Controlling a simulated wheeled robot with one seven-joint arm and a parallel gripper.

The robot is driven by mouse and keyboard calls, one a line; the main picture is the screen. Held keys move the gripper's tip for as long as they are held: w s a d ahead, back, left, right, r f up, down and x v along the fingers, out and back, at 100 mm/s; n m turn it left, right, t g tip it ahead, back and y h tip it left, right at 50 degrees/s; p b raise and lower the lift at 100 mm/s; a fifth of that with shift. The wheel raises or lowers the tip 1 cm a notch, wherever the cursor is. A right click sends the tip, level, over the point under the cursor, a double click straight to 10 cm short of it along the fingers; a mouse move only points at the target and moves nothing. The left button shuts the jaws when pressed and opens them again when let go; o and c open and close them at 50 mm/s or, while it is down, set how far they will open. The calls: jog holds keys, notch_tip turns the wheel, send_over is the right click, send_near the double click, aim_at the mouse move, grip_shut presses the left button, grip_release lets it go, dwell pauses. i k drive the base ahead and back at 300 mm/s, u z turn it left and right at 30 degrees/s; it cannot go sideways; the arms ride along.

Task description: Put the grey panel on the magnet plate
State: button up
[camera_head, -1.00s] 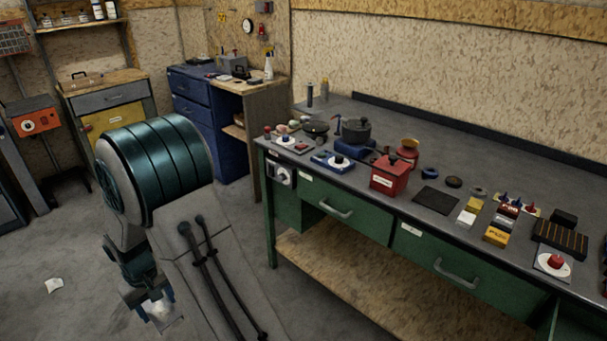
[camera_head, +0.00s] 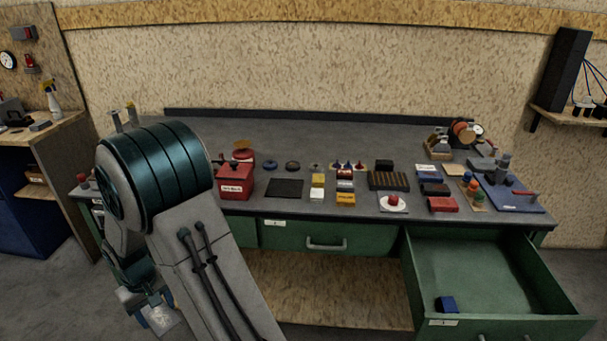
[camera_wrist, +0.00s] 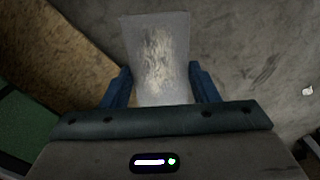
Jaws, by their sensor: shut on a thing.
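The grey panel (camera_wrist: 157,50) is a flat, pale, scuffed rectangle. My gripper (camera_wrist: 160,82) is shut on it, with one blue finger at each side, and holds it out over the floor. In the head view my gripper (camera_head: 148,305) hangs low at the left, in front of the bench, with part of the panel (camera_head: 160,319) showing below it. A flat dark square plate (camera_head: 285,188) lies on the bench top near the front edge; I cannot tell for sure whether it is the magnet plate.
The grey bench (camera_head: 300,135) carries a red box (camera_head: 235,184), a slotted dark block (camera_head: 388,181), a red knob on a white disc (camera_head: 393,203) and a blue base with a tool (camera_head: 510,195). An open green drawer (camera_head: 480,270) juts out at right, holding a small blue block (camera_head: 446,304).

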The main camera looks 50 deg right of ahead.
aim_at(388, 178)
jog(key=z, duration=1.45)
